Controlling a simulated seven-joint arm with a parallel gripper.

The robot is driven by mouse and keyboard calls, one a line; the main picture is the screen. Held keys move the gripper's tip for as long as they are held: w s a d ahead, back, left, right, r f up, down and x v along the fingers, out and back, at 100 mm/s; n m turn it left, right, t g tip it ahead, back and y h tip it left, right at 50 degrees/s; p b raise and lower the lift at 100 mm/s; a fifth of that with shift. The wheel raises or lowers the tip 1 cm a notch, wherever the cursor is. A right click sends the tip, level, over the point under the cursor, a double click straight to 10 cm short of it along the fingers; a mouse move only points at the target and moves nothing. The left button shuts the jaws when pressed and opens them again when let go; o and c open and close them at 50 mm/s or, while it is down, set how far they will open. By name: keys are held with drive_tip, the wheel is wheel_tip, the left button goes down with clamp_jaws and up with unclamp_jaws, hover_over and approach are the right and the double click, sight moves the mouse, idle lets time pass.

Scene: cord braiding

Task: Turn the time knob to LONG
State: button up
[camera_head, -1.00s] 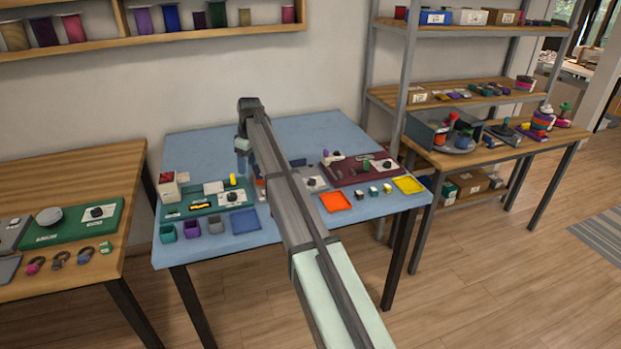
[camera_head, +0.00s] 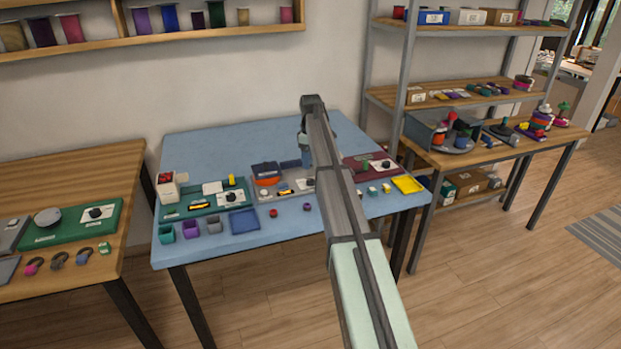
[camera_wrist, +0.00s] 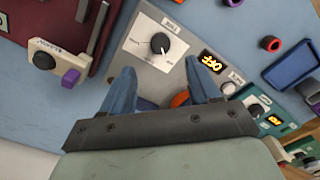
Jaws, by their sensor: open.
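A black round knob (camera_wrist: 160,43) sits on a pale plate of the grey unit (camera_wrist: 187,12) in the wrist view. In the head view my gripper (camera_head: 305,153) is over the blue table's middle, and my arm hides part of the grey unit.
The green unit (camera_head: 206,203) stands left of the grey one and the maroon unit (camera_head: 372,165) right. Several small bins (camera_head: 190,229) and a blue tray (camera_head: 244,221) line the table's front left; a yellow tray (camera_head: 408,184) is at right. The table's back left (camera_head: 200,150) is clear.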

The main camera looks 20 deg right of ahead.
sight(310, 181)
wheel_tip(310, 181, down, 8)
drive_tip(key=shift+f, duration=0.25)
drive_tip(key=shift+c, duration=0.2)
drive_tip(key=c, duration=1)
